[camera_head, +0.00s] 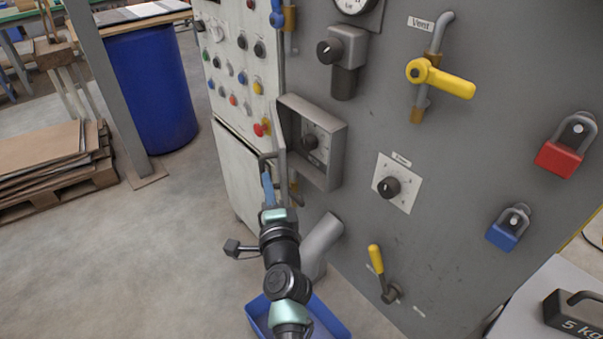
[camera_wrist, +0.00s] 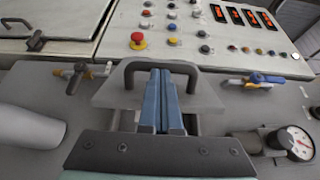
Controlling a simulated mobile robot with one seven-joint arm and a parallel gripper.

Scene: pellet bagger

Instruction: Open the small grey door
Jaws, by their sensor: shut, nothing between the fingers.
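The small grey door (camera_head: 279,128) stands swung out at the left side of a shallow grey box, and I see it nearly edge-on. The box is open at the front, and a dark knob (camera_head: 310,142) shows inside. The door's bar handle (camera_head: 266,156) juts to the left; in the wrist view it is a dark loop (camera_wrist: 160,63) on a grey plate. My gripper (camera_head: 267,175) is shut and empty, its blue fingers just below the handle. In the wrist view the fingertips (camera_wrist: 160,73) lie between the handle's legs; I cannot tell whether they touch it.
A control panel (camera_head: 238,60) with coloured buttons stands left of the box. A slanted grey pipe (camera_head: 322,238) and a blue bin (camera_head: 330,318) are near my arm. A yellow valve lever (camera_head: 448,83) and padlocks are to the right. Open floor lies to the left.

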